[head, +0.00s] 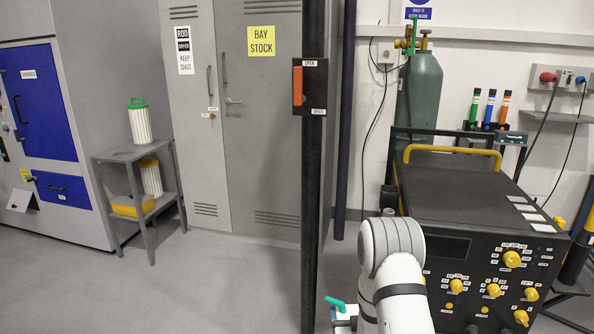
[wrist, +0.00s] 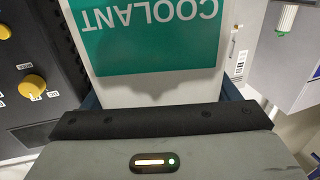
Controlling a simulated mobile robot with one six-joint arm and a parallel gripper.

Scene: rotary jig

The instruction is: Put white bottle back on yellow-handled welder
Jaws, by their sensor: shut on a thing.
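The white bottle (wrist: 150,85) fills the top middle of the wrist view, with a green label reading COOLANT upside down. My gripper (wrist: 160,102) is shut on it, one dark finger at each side. In the head view a white piece with a teal top (head: 338,303) shows at the bottom edge beside my arm; it looks like the bottle, mostly cut off. The welder (head: 455,205) is a dark box with a yellow handle (head: 452,150) at right, its top bare near the handle. Its knobbed panel also shows left in the wrist view (wrist: 32,90). The bottle is apart from the welder's top.
A dark post (head: 312,200) with an orange switch stands left of my arm. A green gas cylinder (head: 419,95) is behind the welder. Grey lockers (head: 255,130) and a small shelf stand (head: 132,155) with white canisters are at left. The floor between is clear.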

